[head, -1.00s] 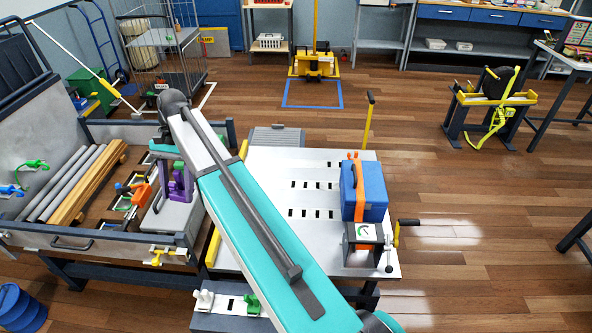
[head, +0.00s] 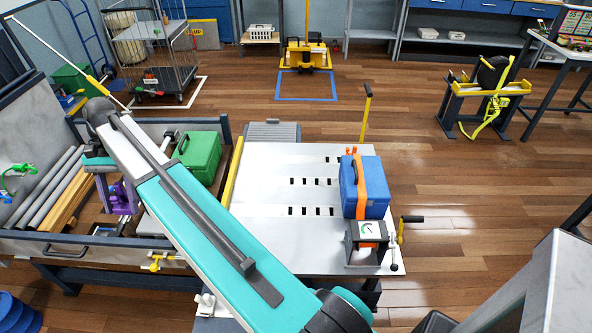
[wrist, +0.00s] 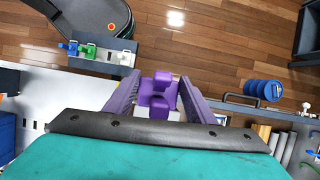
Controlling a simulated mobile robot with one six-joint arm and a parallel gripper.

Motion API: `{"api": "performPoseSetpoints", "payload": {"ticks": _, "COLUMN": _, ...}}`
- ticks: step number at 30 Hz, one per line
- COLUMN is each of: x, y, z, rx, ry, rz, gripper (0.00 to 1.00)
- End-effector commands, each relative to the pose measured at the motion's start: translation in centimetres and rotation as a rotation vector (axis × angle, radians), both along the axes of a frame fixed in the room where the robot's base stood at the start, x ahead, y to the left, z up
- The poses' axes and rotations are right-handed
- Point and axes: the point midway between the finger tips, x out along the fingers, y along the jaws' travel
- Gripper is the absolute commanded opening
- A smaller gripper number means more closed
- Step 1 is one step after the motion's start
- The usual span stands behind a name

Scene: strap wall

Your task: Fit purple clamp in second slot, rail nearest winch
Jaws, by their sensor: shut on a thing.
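The purple clamp (wrist: 158,95) is between the two purple fingers of my gripper (wrist: 160,88) in the wrist view, and the jaws are shut on it. In the head view my gripper (head: 121,200) hangs over the tool bin at the left, partly behind my arm. The purple there cannot be split clearly into clamp and fingers. The white deck (head: 270,245) has several rows of black slots. The row nearest the winch (head: 366,240) is the front one (head: 317,211); its left end may be hidden by my arm. The winch stands at the deck's front right corner.
A blue case (head: 368,190) with an orange strap sits on the deck behind the winch. A green case (head: 198,153) stands in the bin (head: 25,243), near grey pipes (head: 48,185) and timber. A yellow edge strip (head: 232,170) lies along the deck's left side.

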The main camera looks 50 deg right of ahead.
Motion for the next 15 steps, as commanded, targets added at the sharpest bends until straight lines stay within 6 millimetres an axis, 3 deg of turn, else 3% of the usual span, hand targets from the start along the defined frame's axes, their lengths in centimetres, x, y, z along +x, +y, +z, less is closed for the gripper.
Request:
{"api": "performPoseSetpoints", "payload": {"ticks": 10, "x": 0.1, "y": -0.4, "z": -0.1, "rx": 0.000, "ry": 0.000, "rz": -0.010, "gripper": 0.30}}
{"api": "performPoseSetpoints", "payload": {"ticks": 15, "x": 0.2, "y": -2.4, "z": -0.7, "rx": -0.001, "ry": -0.001, "rz": -0.060, "gripper": 0.30}}
